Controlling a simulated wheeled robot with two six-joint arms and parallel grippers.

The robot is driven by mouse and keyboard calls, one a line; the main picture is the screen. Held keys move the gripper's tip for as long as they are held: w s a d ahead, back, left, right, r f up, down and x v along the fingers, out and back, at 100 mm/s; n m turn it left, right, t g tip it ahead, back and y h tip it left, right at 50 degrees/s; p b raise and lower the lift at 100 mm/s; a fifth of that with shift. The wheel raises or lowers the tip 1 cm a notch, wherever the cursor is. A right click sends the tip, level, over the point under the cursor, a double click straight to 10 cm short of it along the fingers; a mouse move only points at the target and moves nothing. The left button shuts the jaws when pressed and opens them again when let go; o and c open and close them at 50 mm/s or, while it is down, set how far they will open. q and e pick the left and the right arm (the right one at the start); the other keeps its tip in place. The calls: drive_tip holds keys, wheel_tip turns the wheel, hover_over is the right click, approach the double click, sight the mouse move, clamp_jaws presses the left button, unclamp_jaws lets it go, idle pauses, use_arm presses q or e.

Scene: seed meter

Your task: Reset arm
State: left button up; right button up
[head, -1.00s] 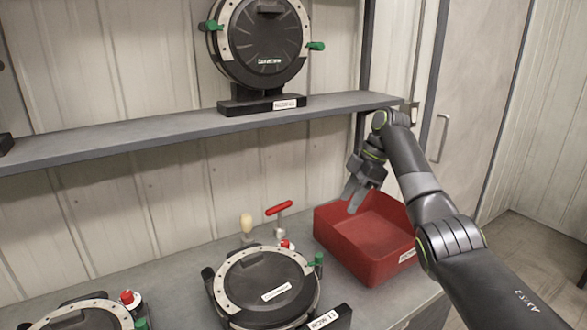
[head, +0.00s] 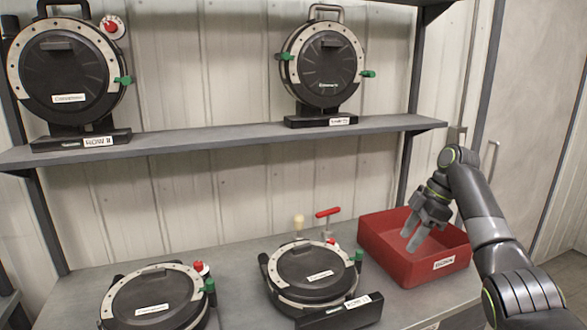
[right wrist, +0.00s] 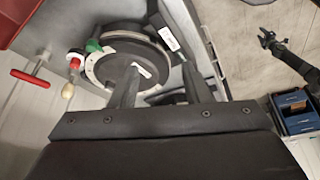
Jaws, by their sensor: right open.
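My right gripper (head: 411,242) is open and empty, with its fingers in front of the red bin (head: 440,266) in the head view. In the right wrist view its two dark fingers (right wrist: 160,88) stand apart, with nothing between them. Beyond them a round black seed meter with a pale rim (right wrist: 97,76) is partly hidden. A dark arm with a small gripper (right wrist: 268,38), which looks like my left one, is at the upper right of that view. Its jaws are too small to read. My left arm is not in the head view.
Two seed meters lie on the bench, one at the left (head: 155,303) and one in the middle (head: 305,275). A red T-handle tool (head: 328,213) and a pale-knobbed tool (head: 298,222) stand behind. The shelf (head: 230,137) above holds two upright meters.

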drive_tip(key=s+d+f+m+h, duration=0.1)
drive_tip(key=s+f+m, duration=0.1)
drive_tip(key=s+f, duration=0.5)
drive_tip(key=s+f+m+t+h, duration=0.1)
drive_tip(key=s+f+m, duration=0.2)
drive_tip(key=f, duration=0.9)
drive_tip(key=s+d+f+m+h, duration=0.1)
drive_tip(key=s+f+m, duration=0.1)
drive_tip(key=s+f, duration=0.5)
drive_tip(key=s+f+m, duration=0.3)
drive_tip(key=s+f, duration=0.3)
drive_tip(key=s, duration=0.1)
drive_tip(key=s+d+r+m+t+h, duration=0.2)
drive_tip(key=s+m, duration=0.5)
drive_tip(key=s, duration=1.4)
wheel_tip(320, 180, down, 22)
drive_tip(key=f+g, duration=0.1)
drive_tip(key=s+f+g, duration=0.1)
drive_tip(key=s+f, duration=1.4)
drive_tip(key=f, duration=0.1)
drive_tip(key=shift+a+f, duration=0.35)
drive_tip(key=shift+f, duration=0.05)
drive_tip(key=shift+s, duration=0.1)
